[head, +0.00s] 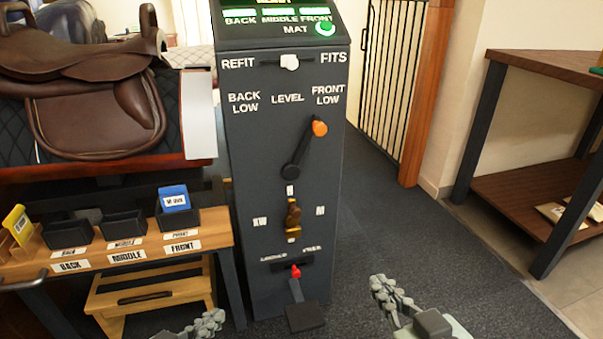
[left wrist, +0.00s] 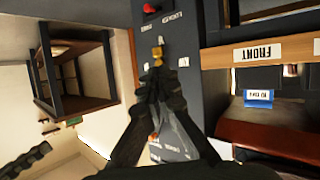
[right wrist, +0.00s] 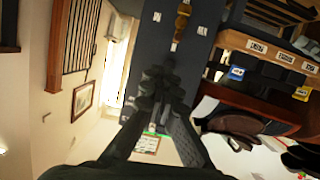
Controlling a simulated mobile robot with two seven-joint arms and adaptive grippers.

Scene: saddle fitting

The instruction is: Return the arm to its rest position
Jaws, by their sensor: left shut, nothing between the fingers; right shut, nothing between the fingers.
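My left gripper (head: 208,322) shows at the bottom edge of the head view, in front of the wooden step stool, with most of the arm out of frame. Its fingers are together and empty in the left wrist view (left wrist: 160,88). My right gripper (head: 384,290) is at the lower right of the head view, over the dark floor and right of the column. Its fingers are also together and empty in the right wrist view (right wrist: 160,82). Both grippers appear apart from the dark control column (head: 265,190).
The column carries an orange-knobbed lever (head: 319,128), a brass handle (head: 293,222) and a red-knobbed lever (head: 296,272). At left are a bench (head: 150,249) with bins, a step stool (head: 150,297) and a brown saddle (head: 90,90). A wooden shelf unit (head: 525,190) stands right.

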